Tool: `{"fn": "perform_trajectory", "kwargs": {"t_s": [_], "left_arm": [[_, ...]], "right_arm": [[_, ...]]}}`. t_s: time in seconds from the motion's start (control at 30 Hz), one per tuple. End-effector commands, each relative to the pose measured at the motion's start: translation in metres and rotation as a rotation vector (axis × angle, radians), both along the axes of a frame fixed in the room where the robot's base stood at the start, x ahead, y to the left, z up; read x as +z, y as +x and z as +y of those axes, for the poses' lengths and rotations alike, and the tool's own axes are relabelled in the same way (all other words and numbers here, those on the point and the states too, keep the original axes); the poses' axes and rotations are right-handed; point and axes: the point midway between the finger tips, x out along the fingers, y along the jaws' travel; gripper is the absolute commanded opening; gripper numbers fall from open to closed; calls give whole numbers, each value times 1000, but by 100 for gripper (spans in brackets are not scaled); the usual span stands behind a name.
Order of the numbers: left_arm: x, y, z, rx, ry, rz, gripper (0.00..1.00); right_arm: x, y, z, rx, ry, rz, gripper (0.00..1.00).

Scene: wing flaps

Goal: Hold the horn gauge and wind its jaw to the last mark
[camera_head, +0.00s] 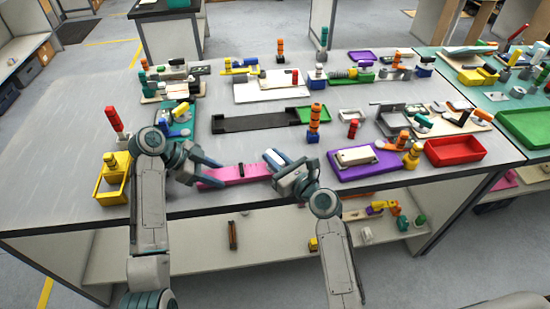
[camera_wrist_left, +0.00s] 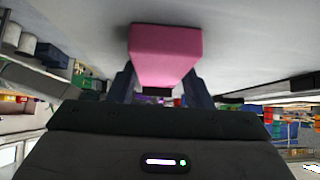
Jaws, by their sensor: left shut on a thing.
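The horn gauge, which I take to be the long pink bar (camera_head: 236,175), lies near the front edge of the table with a small dark part at its middle. My left gripper (camera_head: 211,172) is shut on its left end. In the left wrist view the pink end block (camera_wrist_left: 165,50) sits between the dark fingers. My right gripper (camera_head: 272,163) is at the bar's right end, which it partly hides. I cannot tell whether its fingers touch the bar or are closed. The jaw and marks are too small to make out.
A yellow bin (camera_head: 111,185) stands left of my left arm. A black tray (camera_head: 245,122) lies behind the bar, with an orange-and-blue tool (camera_head: 313,125) beside it. A purple tray (camera_head: 352,172) and red tray (camera_head: 458,151) are to the right. Bare grey table lies between the bar and black tray.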

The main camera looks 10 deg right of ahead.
Motion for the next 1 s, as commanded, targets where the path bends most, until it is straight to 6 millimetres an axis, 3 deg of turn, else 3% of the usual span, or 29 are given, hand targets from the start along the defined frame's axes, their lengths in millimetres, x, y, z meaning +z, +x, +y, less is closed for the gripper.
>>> {"fn": "perform_trajectory", "kwargs": {"t_s": [0.73, 0.77, 0.83, 0.87, 1.0], "left_arm": [[0, 0, 0, 0, 0, 0, 15], [0, 0, 0, 0, 0, 0, 15], [0, 0, 0, 0, 0, 0, 15], [0, 0, 0, 0, 0, 0, 15], [0, 0, 0, 0, 0, 0, 15]], "right_arm": [[0, 0, 0, -136, 0, 0, 0], [0, 0, 0, -135, 0, 0, 23], [0, 0, 0, -135, 0, -1, 37], [0, 0, 0, -135, 0, -1, 41], [0, 0, 0, -135, 0, 0, 41]]}}
